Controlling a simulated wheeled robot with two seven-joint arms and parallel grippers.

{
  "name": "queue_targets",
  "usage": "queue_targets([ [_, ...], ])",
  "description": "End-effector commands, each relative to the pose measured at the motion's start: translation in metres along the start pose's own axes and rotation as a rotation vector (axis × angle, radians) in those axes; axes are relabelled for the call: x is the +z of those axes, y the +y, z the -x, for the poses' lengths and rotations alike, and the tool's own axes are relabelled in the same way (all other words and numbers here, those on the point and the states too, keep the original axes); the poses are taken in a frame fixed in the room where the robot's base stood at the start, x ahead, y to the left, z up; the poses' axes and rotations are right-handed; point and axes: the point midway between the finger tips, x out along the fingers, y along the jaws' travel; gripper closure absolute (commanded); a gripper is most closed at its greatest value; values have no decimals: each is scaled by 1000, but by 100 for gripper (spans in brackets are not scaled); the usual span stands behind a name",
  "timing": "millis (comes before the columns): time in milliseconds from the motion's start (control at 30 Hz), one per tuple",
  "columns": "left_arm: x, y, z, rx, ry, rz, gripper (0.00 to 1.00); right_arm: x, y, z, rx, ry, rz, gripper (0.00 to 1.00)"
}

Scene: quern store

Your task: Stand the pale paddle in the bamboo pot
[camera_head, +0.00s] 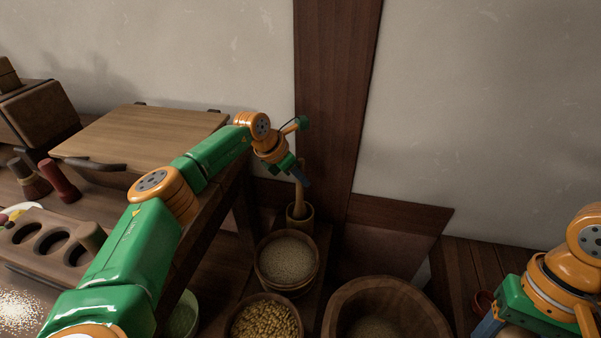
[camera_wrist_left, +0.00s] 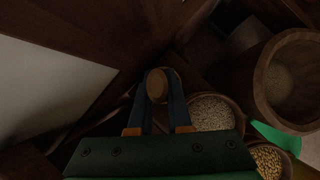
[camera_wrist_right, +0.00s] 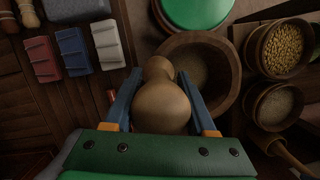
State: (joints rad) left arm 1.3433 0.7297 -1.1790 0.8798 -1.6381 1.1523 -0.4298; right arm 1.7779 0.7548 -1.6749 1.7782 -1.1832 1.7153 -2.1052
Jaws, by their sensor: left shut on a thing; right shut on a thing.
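The pale paddle (camera_head: 299,187) is upright in the head view, its lower end at the mouth of the bamboo pot (camera_head: 300,221) and seemingly inside it. How deep it reaches is hidden. My left gripper (camera_head: 303,176) is shut on the paddle's upper part, above the pot. In the left wrist view the paddle's round end (camera_wrist_left: 157,85) shows between the fingers, and the pot is hidden beneath. My right gripper (camera_wrist_right: 162,90) is shut on a rounded, turned wooden thing (camera_wrist_right: 162,107), above a large wooden bowl.
Bowls of pale grain (camera_head: 287,258) and yellow beans (camera_head: 264,320) stand in front of the pot. The large wooden bowl (camera_head: 345,300) is to their right. A dark post (camera_head: 335,90) rises behind the pot. A bench with a wooden board (camera_head: 150,135) is at the left.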

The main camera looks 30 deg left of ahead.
Motion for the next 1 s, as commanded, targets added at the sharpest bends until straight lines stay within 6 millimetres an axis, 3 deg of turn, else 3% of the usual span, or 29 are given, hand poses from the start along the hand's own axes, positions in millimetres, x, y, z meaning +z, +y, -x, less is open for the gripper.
queue_targets([
  [133, -6, 0, -11, 0, 0, 0, 100, -2, 0, -8, -1, 1, 0, 100],
  [433, -6, 0, -11, 0, -1, -1, 100, -2, 0, -7, -1, 1, 0, 100],
  [467, -6, 0, -11, 0, -1, -1, 76, -2, 0, -7, -1, 1, 0, 100],
  [567, -6, 0, -11, 0, -1, -1, 49, -2, 0, -7, -1, 1, 0, 100],
  [867, -6, 0, -10, 0, 0, -1, 49, -2, 0, -6, -1, 1, 0, 100],
  [1000, -4, 0, 2, 0, 0, -1, 49, 2, 0, 8, -1, 1, 0, 100],
])
